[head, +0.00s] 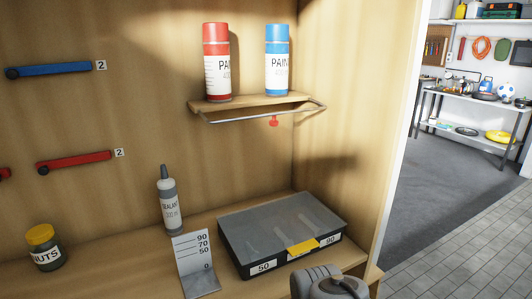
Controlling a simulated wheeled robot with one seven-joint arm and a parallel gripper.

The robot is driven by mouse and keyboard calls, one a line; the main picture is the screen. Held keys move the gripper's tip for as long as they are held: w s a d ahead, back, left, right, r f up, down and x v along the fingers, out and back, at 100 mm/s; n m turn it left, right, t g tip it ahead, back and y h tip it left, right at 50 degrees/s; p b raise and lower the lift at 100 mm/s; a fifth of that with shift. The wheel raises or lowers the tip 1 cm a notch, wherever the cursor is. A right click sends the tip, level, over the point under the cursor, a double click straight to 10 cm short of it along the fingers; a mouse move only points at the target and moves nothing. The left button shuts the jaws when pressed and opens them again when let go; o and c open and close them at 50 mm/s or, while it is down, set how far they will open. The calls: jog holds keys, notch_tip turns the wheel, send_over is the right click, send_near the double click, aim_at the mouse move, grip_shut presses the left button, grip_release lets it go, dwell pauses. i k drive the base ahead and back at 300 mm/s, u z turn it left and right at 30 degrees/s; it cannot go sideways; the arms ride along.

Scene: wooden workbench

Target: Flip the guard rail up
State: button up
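The guard rail (237,119) is a thin metal bar along the front of a small wooden shelf (262,104) on the back wall. It sits low, just under the shelf's front edge, and bends back at its right end. A small red knob (273,121) hangs below the bar. A red paint can (217,62) and a blue paint can (277,60) stand upright on the shelf. A grey part of my arm shows at the bottom edge, well below the rail. My gripper's fingers are not in view.
Below the shelf are a grey-lidded case (265,230) with a yellow latch, a grey scale bracket (194,262), a sealant bottle (169,203) and a nuts jar (44,247). Blue (50,70) and red (75,161) levers are on the back wall. A wooden side panel (350,110) bounds the right.

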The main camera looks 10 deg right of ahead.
aim_at(274, 122)
jog(key=u, duration=0.45)
jog(key=k, duration=0.6)
jog(key=u, duration=1.05)
jog(key=k, duration=0.8)
jog(key=z, duration=0.15)
jog(key=i, duration=0.85)
jog(key=z, duration=0.3)
